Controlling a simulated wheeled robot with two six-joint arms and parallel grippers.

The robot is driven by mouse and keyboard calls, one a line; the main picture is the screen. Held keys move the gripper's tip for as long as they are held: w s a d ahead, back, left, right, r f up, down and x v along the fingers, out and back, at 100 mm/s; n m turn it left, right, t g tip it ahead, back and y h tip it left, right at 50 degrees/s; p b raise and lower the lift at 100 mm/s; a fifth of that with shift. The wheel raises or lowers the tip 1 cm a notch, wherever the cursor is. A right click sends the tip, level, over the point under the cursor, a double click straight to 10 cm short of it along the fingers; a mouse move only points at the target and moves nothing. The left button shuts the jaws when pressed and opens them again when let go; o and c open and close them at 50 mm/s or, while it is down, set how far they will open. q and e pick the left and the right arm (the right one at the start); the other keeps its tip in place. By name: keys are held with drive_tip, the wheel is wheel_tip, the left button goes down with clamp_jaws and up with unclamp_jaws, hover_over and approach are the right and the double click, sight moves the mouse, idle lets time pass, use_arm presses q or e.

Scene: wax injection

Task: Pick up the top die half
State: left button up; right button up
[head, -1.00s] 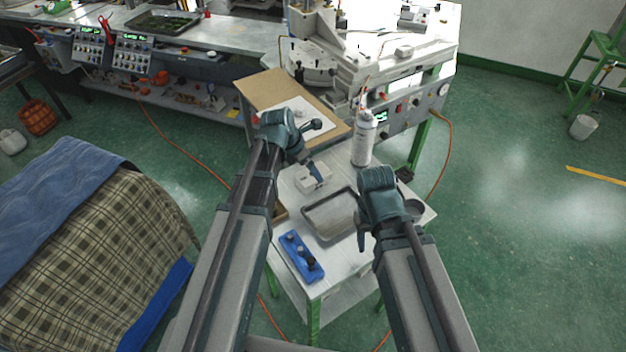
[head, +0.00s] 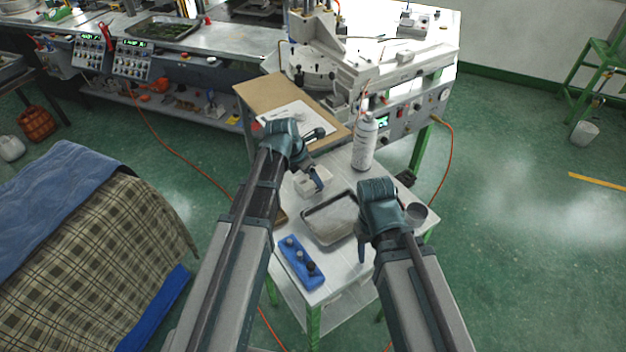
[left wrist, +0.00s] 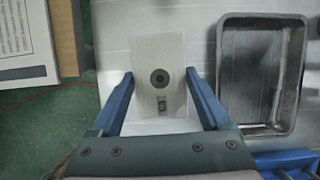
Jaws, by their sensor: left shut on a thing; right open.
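The top die half (head: 306,183) is a small pale block on the cart table, left of the metal tray. In the left wrist view the pale block (left wrist: 160,48) has a dark round hole and a small dark rectangular mark. My left gripper (left wrist: 159,76) is shut on it, one blue finger at each side. In the head view my left gripper (head: 318,182) partly hides the block. I cannot tell whether it is clear of the table or whether another half lies under it. My right gripper (head: 362,248) is open and empty, right of the tray.
The metal tray (head: 309,226) lies close to the right of the block. A blue holder with knobs (head: 298,266) is at the front. A spray can (head: 365,150) and a dark cup (head: 417,212) stand to the right. A brown board (head: 262,94) and the machine (head: 390,70) are behind.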

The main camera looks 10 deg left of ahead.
use_arm(q)
drive_tip(key=shift+c, duration=0.6)
use_arm(e)
drive_tip(key=shift+r, duration=0.1)
use_arm(q)
wheel_tip(320, 180, up, 10)
drive_tip(key=p, duration=1)
use_arm(e)
wheel_tip(320, 180, up, 10)
